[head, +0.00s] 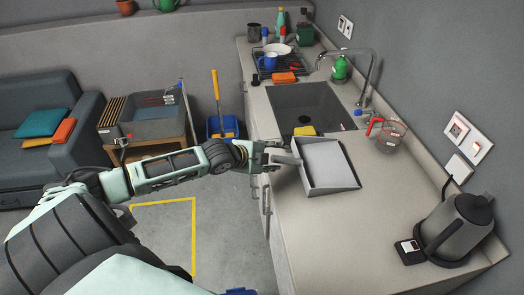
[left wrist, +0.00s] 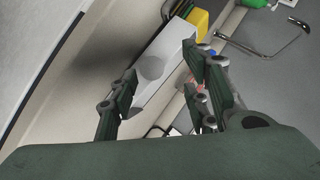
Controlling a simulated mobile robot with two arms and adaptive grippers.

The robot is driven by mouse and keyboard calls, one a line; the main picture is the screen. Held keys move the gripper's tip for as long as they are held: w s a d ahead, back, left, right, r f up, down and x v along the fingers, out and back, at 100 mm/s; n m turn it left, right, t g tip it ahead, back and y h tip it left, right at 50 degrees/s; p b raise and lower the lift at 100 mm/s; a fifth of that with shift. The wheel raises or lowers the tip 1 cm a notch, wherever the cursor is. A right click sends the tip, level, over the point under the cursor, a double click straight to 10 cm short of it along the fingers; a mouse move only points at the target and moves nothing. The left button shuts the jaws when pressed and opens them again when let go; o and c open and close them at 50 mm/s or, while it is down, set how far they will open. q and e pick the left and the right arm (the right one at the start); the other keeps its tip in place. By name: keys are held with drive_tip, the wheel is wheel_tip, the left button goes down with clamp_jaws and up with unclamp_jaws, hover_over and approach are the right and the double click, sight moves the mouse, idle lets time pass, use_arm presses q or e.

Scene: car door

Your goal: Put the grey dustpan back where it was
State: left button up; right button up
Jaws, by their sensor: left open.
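The grey dustpan (head: 328,168) lies on the countertop just in front of the sink, its tray open upward and its short handle pointing left toward the counter's front edge. My left gripper (head: 278,153) is at the handle end, with its fingers open. My right gripper is not in view.
A yellow sponge (head: 305,131) lies by the sink (head: 305,105), behind the dustpan. A measuring jug (head: 391,137) stands to the right and a kettle (head: 457,228) at the front right. The countertop (head: 325,240) in front of the dustpan is clear.

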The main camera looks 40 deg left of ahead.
use_arm(q)
drive_tip(key=d+v, duration=0.1)
drive_tip(key=v, duration=0.6)
drive_tip(key=shift+a, duration=0.45)
drive_tip(key=shift+r, duration=0.15)
drive_tip(key=s+a+f+n+g+y, duration=0.1)
drive_tip(key=s+a+f+n, duration=0.2)
drive_tip(key=f, duration=0.5)
drive_tip(key=s+a+f+n+g+y, duration=0.1)
drive_tip(key=s+a+f+n+y, duration=0.2)
drive_tip(key=f, duration=0.6)
drive_tip(key=s+a+f+n+g, duration=0.1)
drive_tip(key=s+a+f+n, duration=0.2)
drive_tip(key=f, duration=0.5)
drive_tip(key=s+d+f+n+g, duration=0.1)
drive_tip(key=s+d+f+g, duration=0.3)
drive_tip(key=s+f, duration=1.2)
drive_tip(key=s+d+f+n+g+h, duration=0.1)
drive_tip(key=s+d+f, duration=0.4)
drive_tip(key=s+d, duration=0.4)
drive_tip(key=s+d+f+n+g+h, duration=0.1)
drive_tip(key=s+d+f+g, duration=0.1)
drive_tip(key=s+d+f, duration=0.4)
drive_tip(key=s+d, duration=0.3)
drive_tip(key=d, duration=0.2)
drive_tip(key=shift+s+d+f, duration=0.25)
drive_tip(key=shift+s+f, duration=0.05)
drive_tip(key=shift+s, duration=0.05)
